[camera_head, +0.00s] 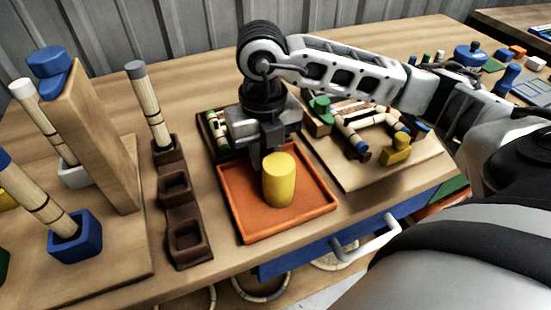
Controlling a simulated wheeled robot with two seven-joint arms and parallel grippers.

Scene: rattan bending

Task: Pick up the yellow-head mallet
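A yellow cylinder (279,182), which looks like the mallet's head, is at the orange tray (238,225), seen end-up with its round top showing. No handle is visible; it may be hidden behind the gripper or the head. My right gripper (268,152) comes in from the right and points down right behind the yellow head, over the tray's back part. Its fingers are small and partly covered by the head, so I cannot tell whether they are open or closed on something. My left gripper is not in view.
A dark brown rack (185,215) holds a bamboo stick (149,108) left of the tray. A wooden stand (97,135) and a blue holder (88,236) are further left. A board with bamboo pieces and a yellow clamp (397,149) lies right. A drawer handle (368,240) juts out in front.

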